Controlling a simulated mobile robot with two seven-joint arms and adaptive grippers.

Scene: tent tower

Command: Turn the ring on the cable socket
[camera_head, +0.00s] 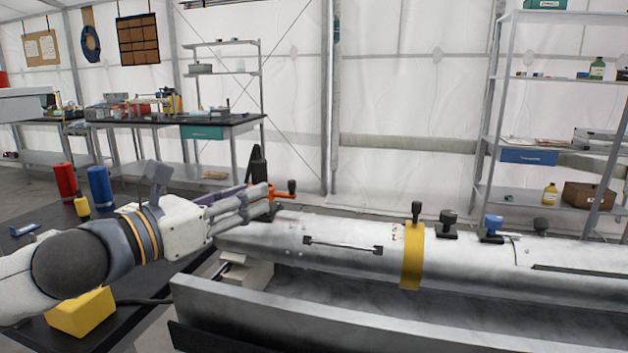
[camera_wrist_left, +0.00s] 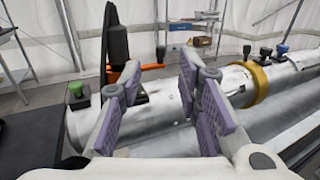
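A long silvery cylinder (camera_head: 340,232) lies in a grey trough. Black and blue capped fittings stand along its top, among them a black one (camera_head: 449,222) and a blue one (camera_head: 492,226). A yellow band (camera_head: 412,258) wraps the cylinder. I cannot tell which part is the cable socket's ring. My left gripper (camera_head: 262,196) is over the cylinder's left end, close to an orange handle (camera_head: 283,192). In the left wrist view its purple-padded fingers (camera_wrist_left: 158,92) are apart with nothing between them. The orange handle (camera_wrist_left: 128,74) and a black upright part (camera_wrist_left: 115,48) show beyond them. My right gripper is out of view.
The trough's raised front wall (camera_head: 300,315) runs along the cylinder. A dark table (camera_head: 30,245) at left carries red and blue bottles and a yellow block (camera_head: 82,313). Shelves (camera_head: 540,130) stand at the back right.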

